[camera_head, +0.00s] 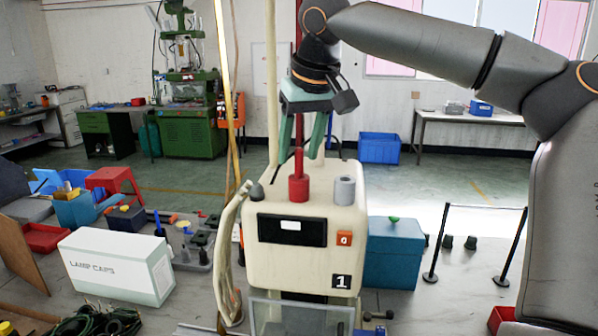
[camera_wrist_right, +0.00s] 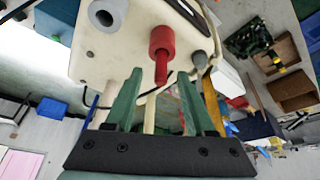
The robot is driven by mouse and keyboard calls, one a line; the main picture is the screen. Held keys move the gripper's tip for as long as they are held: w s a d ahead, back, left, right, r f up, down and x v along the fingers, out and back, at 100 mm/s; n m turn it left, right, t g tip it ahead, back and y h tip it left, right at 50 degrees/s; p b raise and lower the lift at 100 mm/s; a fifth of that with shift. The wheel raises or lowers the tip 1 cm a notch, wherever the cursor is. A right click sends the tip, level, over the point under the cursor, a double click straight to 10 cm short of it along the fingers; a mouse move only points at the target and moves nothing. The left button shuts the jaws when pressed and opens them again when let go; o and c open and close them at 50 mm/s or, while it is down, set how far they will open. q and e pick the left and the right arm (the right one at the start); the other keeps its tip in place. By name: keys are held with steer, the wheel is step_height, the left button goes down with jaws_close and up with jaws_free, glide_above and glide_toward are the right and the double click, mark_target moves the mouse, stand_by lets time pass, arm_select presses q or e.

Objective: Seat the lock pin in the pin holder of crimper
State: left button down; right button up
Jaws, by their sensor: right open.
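The cream crimper (camera_head: 304,261) stands in the middle of the head view, marked 1. A thin red lock pin (camera_head: 299,148) stands upright above a thick red collar (camera_head: 299,189) on its top; both also show in the wrist view, the pin (camera_wrist_right: 161,68) and collar (camera_wrist_right: 162,40). I cannot tell whether the collar is the pin holder or part of the pin. My right gripper (camera_head: 299,157) points down, its two green fingers open on either side of the thin pin. In the wrist view there are gaps between the fingertips (camera_wrist_right: 160,74) and the pin.
A hollow grey cylinder (camera_head: 344,190) and a dark knob (camera_head: 256,192) stand beside the red collar. A blue-green box (camera_head: 393,254) is right of the crimper. A white carton (camera_head: 119,266) is at left. Pale cables (camera_head: 226,248) hang along the crimper's left side.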

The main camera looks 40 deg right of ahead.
steer(key=shift+w+f, duration=0.1)
steer(key=shift+f, duration=0.1)
jaws_close()
stand_by(0.3)
